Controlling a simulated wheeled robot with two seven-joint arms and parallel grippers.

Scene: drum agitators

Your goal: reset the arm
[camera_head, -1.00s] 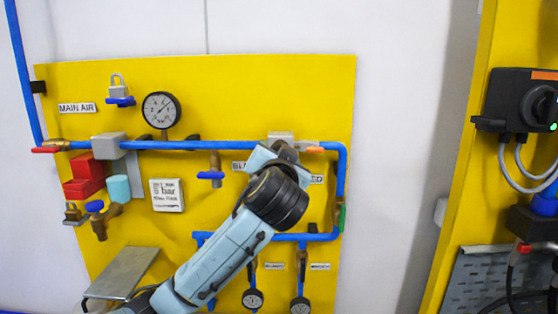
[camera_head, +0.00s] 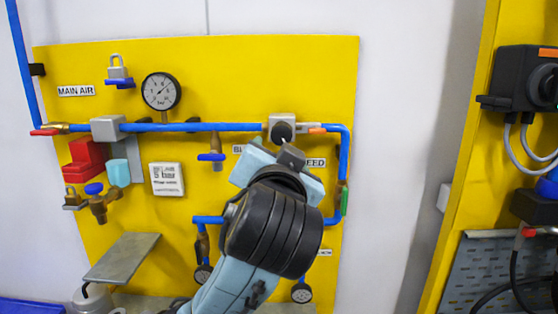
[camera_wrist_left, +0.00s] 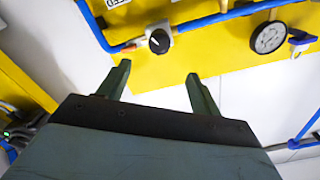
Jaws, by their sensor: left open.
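My left arm rises from the bottom in the head view, with its dark wrist joint large in front of the yellow panel (camera_head: 225,75). Its left gripper (camera_head: 288,158) points at the panel, just below a grey block with a black round knob (camera_head: 282,130). In the left wrist view the two green fingers (camera_wrist_left: 158,75) stand wide apart with nothing between them. The knob (camera_wrist_left: 159,41) shows beyond the fingertips, clear of them. The wrist hides part of the label and lower pipe. My right gripper is not seen.
A blue pipe, a pressure gauge (camera_head: 161,91), a padlock (camera_head: 118,68) and red blocks (camera_head: 86,160) are on the panel. A grey sloped plate (camera_head: 122,258) sticks out at lower left. Another yellow panel with a black switch box (camera_head: 522,80) stands right; bare white wall lies between.

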